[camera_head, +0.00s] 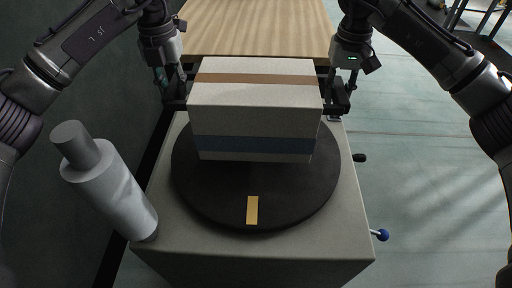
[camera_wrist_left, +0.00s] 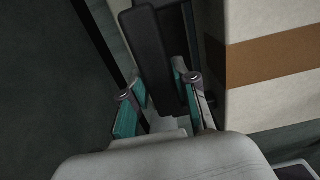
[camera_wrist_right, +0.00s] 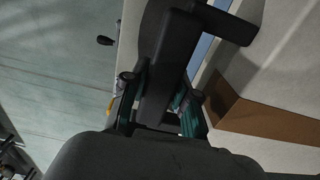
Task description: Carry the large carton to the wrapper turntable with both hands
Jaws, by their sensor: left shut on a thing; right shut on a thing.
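The large carton (camera_head: 255,118) is pale with a brown tape strip on top and a blue band low on its front. It is level over the back part of the black round wrapper turntable (camera_head: 210,195); I cannot tell whether it touches the disc. Black handles stick out at its sides. My left gripper (camera_head: 172,92) is shut on the left handle, which shows between the fingers in the left wrist view (camera_wrist_left: 160,65). My right gripper (camera_head: 343,92) is shut on the right handle, also seen in the right wrist view (camera_wrist_right: 168,65).
The turntable sits on a grey pedestal (camera_head: 345,225) with a blue-knobbed lever (camera_head: 380,234) and a dark knob (camera_head: 359,157) at its right. A wooden table (camera_head: 260,28) is behind.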

